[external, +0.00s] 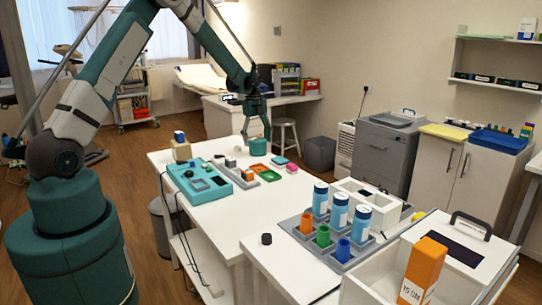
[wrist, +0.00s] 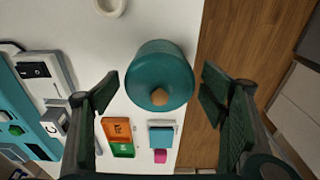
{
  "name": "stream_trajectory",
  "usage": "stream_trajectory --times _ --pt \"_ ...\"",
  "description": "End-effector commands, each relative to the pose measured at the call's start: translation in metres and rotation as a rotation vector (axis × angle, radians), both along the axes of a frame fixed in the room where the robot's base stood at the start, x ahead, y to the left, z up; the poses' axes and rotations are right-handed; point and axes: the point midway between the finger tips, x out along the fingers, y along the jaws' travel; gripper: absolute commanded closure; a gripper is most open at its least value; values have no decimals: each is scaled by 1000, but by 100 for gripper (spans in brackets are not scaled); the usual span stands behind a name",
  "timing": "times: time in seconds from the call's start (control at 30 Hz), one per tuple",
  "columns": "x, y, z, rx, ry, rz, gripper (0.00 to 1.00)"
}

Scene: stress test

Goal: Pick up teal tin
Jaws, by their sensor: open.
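The teal tin (wrist: 160,72) is a round teal container with a tan knob on top. In the wrist view it sits on the white table near the edge, between and slightly beyond the fingertips. My gripper (wrist: 152,92) is open, with a dark finger on each side of the tin and gaps showing. In the external view the teal tin (external: 258,147) is at the table's far edge, directly below my gripper (external: 256,128).
An orange and green block (wrist: 118,135) and a pink piece (wrist: 160,156) lie close to the tin. A teal device (external: 200,180) stands on the white table (external: 245,212). Bottles (external: 340,212) stand in a grey rack at the front. Wooden floor (wrist: 235,40) lies beyond the edge.

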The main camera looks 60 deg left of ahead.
Motion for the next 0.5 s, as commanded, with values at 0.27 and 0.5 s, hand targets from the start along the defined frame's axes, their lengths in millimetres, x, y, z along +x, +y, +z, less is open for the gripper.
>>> stream_trajectory --times 0.27,0.5 --pt "0 -3 -31 0 0 0 29" --pt "0 -4 -36 0 0 0 29"
